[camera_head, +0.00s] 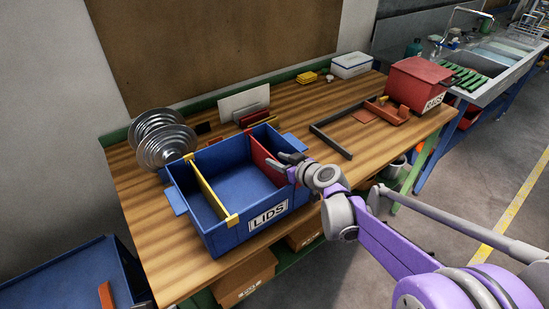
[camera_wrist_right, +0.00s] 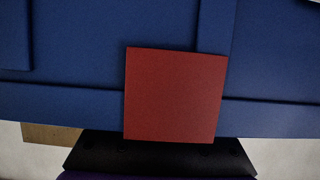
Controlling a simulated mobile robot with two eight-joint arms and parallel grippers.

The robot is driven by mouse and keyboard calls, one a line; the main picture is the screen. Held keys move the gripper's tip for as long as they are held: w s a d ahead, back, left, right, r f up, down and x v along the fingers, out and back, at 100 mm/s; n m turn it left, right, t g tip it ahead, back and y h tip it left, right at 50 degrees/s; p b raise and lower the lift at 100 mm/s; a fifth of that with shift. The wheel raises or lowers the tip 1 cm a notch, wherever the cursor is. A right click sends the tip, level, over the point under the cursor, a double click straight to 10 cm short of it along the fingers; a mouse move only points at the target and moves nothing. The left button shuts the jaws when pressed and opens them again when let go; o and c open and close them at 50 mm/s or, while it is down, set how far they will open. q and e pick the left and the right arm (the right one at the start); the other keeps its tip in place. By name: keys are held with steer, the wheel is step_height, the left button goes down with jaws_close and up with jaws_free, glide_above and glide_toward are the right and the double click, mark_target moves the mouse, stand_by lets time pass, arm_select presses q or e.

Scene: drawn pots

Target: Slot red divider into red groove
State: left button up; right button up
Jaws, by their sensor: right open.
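The red divider (camera_head: 262,157) stands inside the blue LIDS box (camera_head: 228,238), near its right end, partly behind my right gripper. A yellow divider (camera_head: 208,188) spans the box further left. My right gripper (camera_head: 287,164) is open at the right end of the box, close to the red divider; the head view does not show whether they touch. In the right wrist view a flat red square, likely the red divider (camera_wrist_right: 175,95), lies against the blue box (camera_wrist_right: 60,100). I cannot make out the red groove or whether the divider is seated in it.
Metal lids (camera_head: 165,140) stand in a rack left of the box. A white panel (camera_head: 243,103) stands behind it. A dark bracket frame (camera_head: 335,144) and a red bin (camera_head: 417,82) are to the right. Bare wooden tabletop (camera_head: 140,215) lies left of the box.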

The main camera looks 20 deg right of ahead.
steer(key=v, duration=0.8)
steer(key=shift+s+d+r, duration=0.1)
steer(key=shift+s+r, duration=0.05)
steer(key=shift+s, duration=0.1)
